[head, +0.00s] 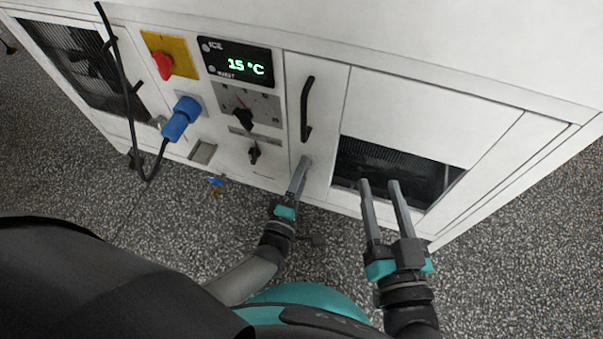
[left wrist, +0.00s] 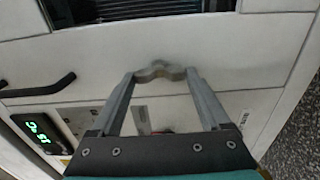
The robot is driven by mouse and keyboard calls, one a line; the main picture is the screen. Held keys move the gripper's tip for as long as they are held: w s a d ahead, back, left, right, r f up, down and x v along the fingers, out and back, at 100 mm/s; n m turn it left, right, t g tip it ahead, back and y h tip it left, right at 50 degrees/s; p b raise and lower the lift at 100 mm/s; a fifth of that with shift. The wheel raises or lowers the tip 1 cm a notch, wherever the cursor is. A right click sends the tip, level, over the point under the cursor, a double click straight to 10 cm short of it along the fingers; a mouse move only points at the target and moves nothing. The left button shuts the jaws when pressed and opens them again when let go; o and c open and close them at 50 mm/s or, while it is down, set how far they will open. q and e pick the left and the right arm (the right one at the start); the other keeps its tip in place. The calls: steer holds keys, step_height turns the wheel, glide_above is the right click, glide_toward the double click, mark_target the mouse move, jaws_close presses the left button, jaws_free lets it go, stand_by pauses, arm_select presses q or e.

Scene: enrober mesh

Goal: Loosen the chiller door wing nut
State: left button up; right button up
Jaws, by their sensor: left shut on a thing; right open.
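The wing nut (left wrist: 160,70) is a small grey two-lobed piece on the white chiller door panel, seen in the left wrist view. My left gripper (head: 303,164) is shut on it, with one fingertip at each side of the nut; the left wrist view also shows both fingers (left wrist: 160,78) there. In the head view the nut is mostly hidden by the fingertips, low on the narrow white door (head: 322,135) under its black handle (head: 307,108). My right gripper (head: 379,184) is open and empty, in front of the dark grille.
The dark grille (head: 440,180) lies right of the door. Left of it are the 15 °C display (head: 238,64), black knobs, a red switch (head: 162,66) on yellow and a blue plug (head: 180,120) with a hanging black cable. Speckled floor (head: 90,210) is open below.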

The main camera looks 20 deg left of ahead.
stand_by(0.4)
arm_select(q)
steer(key=o, duration=1.2)
steer(key=shift+s, duration=0.1)
